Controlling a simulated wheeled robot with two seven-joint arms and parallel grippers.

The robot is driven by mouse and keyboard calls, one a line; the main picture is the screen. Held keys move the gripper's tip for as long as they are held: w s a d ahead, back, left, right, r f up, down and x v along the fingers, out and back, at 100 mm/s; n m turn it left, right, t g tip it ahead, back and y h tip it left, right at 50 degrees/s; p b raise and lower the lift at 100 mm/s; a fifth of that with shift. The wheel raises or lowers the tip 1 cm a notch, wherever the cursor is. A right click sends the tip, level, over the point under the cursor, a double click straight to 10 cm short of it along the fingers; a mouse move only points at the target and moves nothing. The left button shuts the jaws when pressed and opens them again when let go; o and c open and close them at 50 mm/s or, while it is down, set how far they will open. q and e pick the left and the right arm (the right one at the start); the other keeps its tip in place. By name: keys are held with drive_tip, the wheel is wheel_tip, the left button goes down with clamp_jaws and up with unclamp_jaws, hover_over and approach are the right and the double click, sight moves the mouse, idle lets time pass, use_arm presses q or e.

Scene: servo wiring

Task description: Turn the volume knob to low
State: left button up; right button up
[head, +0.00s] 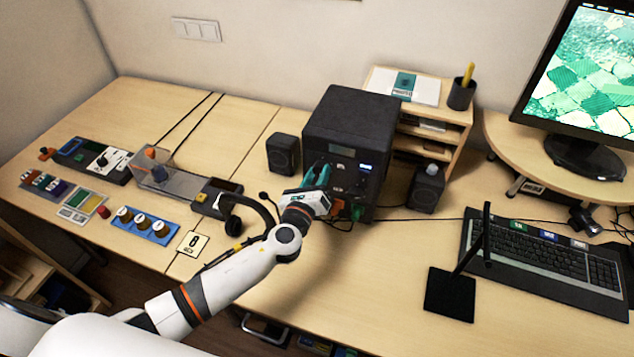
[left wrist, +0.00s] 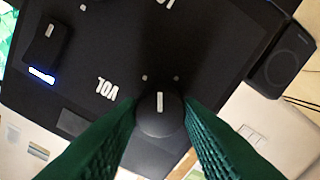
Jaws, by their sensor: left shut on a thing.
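The volume knob (left wrist: 159,115) is a round black knob with a white pointer line, beside the upside-down label VOL (left wrist: 107,88) in the left wrist view. It sits on the dark front panel of a black box (head: 350,112) on the desk. My left gripper (left wrist: 160,118) has its green fingers on both sides of the knob, shut on it. The pointer runs nearly straight up and down in that view. In the head view the left gripper (head: 318,178) is at the box's front and hides the knob. My right gripper is not in view.
A headset (head: 262,212) lies near my left arm. A keyboard (head: 545,262) and a black stand (head: 450,294) are to the right. The desk front is mostly clear.

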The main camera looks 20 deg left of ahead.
use_arm(q)
drive_tip(key=n+b, duration=0.2)
drive_tip(key=n, duration=0.2)
drive_tip(key=shift+f+n+b, duration=0.15)
drive_tip(key=shift+n+b, duration=0.2)
drive_tip(key=shift+n, duration=0.05)
drive_tip(key=n+b, duration=0.2)
drive_tip(key=n, duration=0.7)
drive_tip(key=shift+b, duration=0.35)
drive_tip(key=shift+r+n, duration=0.2)
drive_tip(key=shift+n, duration=1.6)
drive_tip(key=o, duration=1)
